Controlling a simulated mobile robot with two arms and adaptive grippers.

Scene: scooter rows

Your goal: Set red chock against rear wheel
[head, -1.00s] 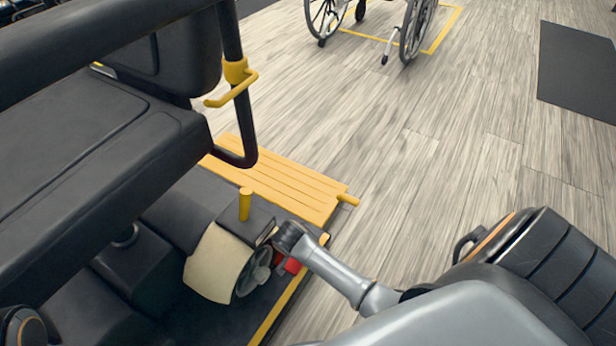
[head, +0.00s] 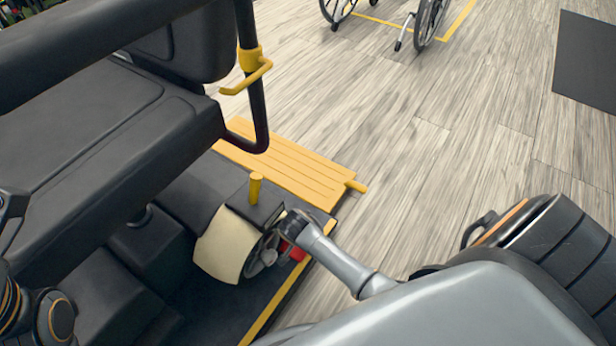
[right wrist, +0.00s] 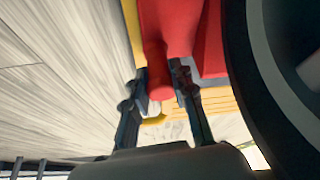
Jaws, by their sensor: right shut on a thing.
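The red chock (head: 297,253) is beside the scooter's rear wheel (head: 262,262), partly hidden by my right gripper (head: 291,228). In the right wrist view, my right gripper (right wrist: 160,82) is shut on the red handle of the chock (right wrist: 205,35), with one finger on each side. The dark tyre of the wheel (right wrist: 240,75) stands close to the right of the chock. I cannot tell whether they touch. A cream fender (head: 222,245) covers much of the wheel in the head view. My left gripper is not in view; only links of my left arm show at the lower left.
The black scooter seat (head: 90,130) and its frame fill the left. A yellow slatted ramp (head: 290,165) and a yellow edge strip (head: 268,315) border the dark platform. A wheelchair (head: 425,20) stands far off. The wooden floor at right is mostly clear.

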